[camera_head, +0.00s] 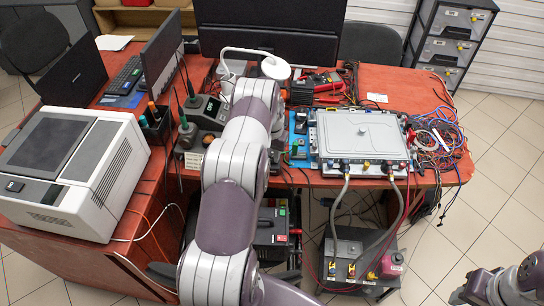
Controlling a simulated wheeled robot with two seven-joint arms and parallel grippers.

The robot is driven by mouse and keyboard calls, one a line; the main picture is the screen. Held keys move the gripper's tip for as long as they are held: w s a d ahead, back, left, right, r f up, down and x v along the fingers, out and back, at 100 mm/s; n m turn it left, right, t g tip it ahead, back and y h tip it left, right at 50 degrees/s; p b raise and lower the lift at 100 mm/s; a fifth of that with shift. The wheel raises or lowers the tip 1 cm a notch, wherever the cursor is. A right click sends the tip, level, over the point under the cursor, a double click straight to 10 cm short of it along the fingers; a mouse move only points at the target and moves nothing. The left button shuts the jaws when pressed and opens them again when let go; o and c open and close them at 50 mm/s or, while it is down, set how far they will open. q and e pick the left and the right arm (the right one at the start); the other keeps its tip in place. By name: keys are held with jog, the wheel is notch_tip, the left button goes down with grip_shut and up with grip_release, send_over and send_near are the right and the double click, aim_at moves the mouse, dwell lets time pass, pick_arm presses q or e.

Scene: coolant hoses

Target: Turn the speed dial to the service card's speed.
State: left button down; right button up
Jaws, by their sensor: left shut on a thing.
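My left arm reaches up the middle of the view to the bench. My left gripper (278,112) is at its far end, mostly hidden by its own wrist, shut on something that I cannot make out. The speed dial is not distinguishable; the arm may cover it. A small white card (375,97) lies on the bench's right part, too small to read; I cannot tell if it is the service card. Part of my right arm shows at the lower right; its jaws are out of view.
A flat grey plate unit (362,137) sits on the bench, with two hoses (338,207) running down to a dark box (360,262) on the floor. Tangled cables (437,137) lie right of it. A white lamp (275,68) stands behind my wrist. A large printer-like machine (70,165) is left.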

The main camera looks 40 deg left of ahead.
pick_arm(q)
jog(key=n+b, duration=0.2)
jog(key=n, duration=0.1)
jog(key=shift+w+f, duration=0.1)
jog(key=shift+n+b, duration=0.65)
jog(key=shift+n, duration=0.95)
jog(key=shift+r, duration=0.2)
jog(key=c, duration=0.9)
grip_release()
notch_tip(320, 180, up, 13)
jog(key=shift+f, duration=0.15)
